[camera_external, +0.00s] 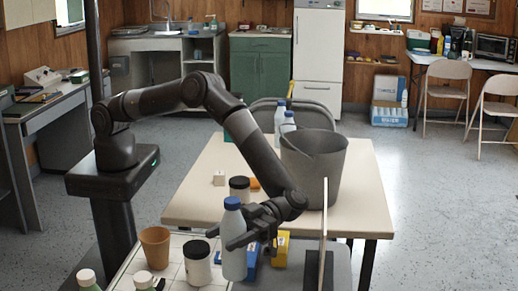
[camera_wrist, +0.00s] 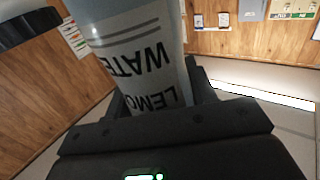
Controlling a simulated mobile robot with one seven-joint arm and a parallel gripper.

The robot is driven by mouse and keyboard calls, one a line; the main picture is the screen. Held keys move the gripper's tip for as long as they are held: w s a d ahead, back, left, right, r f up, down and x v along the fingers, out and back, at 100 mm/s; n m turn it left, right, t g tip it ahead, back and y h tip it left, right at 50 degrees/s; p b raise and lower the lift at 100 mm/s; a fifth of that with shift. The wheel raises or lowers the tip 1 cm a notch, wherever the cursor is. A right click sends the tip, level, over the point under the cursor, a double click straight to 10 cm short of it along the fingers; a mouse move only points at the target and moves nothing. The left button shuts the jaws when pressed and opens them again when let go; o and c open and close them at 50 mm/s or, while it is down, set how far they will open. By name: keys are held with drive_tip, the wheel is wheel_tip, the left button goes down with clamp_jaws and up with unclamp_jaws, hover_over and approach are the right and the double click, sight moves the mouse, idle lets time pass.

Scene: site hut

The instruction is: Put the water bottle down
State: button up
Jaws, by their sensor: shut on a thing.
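The water bottle (camera_external: 233,262) is white with a blue cap and stands upright in my gripper (camera_external: 238,236) in the external view. My gripper is shut around its middle. In the wrist view the bottle (camera_wrist: 140,50) fills the space between the fingers, its printed label upside down. The bottle is above or at the right part of the near tiled surface (camera_external: 178,262); I cannot tell if its base touches.
A dark-lidded jar (camera_external: 198,262) is close left of the bottle, with an orange-brown cup (camera_external: 155,247) farther left. Blue and yellow boxes (camera_external: 280,250) are just right. A large grey bucket (camera_external: 325,168) and two bottles (camera_external: 288,122) stand on the cream table (camera_external: 205,178) behind.

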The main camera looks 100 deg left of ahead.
sight(225, 260)
drive_tip(key=shift+f, duration=2.8)
drive_tip(key=shift+f, duration=0.1)
drive_tip(key=o, duration=1.3)
drive_tip(key=shift+f, duration=0.1)
